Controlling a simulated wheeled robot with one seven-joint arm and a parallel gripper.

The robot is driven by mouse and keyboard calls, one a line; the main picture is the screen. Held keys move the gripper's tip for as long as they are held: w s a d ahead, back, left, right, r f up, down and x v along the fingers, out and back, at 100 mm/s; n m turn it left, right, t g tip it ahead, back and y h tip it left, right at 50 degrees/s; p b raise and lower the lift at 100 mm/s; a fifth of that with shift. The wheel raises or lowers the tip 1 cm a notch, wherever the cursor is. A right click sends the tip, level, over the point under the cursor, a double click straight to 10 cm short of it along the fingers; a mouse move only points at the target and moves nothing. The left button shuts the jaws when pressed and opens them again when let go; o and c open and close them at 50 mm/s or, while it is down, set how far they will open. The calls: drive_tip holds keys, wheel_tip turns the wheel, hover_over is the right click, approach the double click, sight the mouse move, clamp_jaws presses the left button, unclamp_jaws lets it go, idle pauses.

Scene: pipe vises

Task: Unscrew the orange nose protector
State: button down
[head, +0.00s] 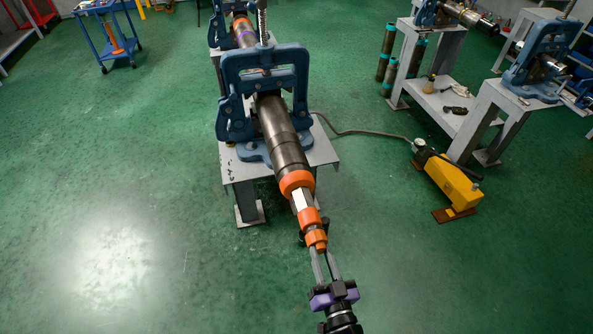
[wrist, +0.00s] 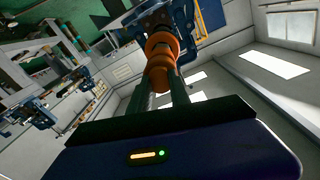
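The orange nose protector (head: 316,239) is the stepped orange piece at the near end of a dark pipe tool (head: 280,140). A pale hexagonal section and a wider orange ring (head: 297,182) lie behind it. My gripper (head: 320,253) is at its near tip, in line with it from the front. The two fingers are parted, about as wide as the tip. In the wrist view the orange nose protector (wrist: 160,76) shows between and beyond the fingertips (wrist: 162,90). I cannot tell whether the fingers touch it.
A blue vise (head: 265,85) holds the pipe on a grey stand (head: 323,150). A yellow pump (head: 448,185) stands on the floor to the right, joined by a hose. More vises on stands are at the upper right. A blue cart (head: 105,35) is far left. The green floor at left is clear.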

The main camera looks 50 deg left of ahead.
drive_tip(key=n+b, duration=0.1)
drive_tip(key=n, duration=0.2)
drive_tip(key=shift+w+f+b, duration=0.1)
drive_tip(key=shift+f+b, duration=0.05)
drive_tip(key=shift+b, duration=0.2)
drive_tip(key=n+b, duration=0.2)
drive_tip(key=n, duration=0.3)
drive_tip(key=n+b, duration=0.1)
drive_tip(key=n, duration=0.2)
drive_tip(key=shift+d+n+y, duration=0.1)
drive_tip(key=shift+n+y, duration=0.2)
drive_tip(key=n+b, duration=0.1)
drive_tip(key=n, duration=0.2)
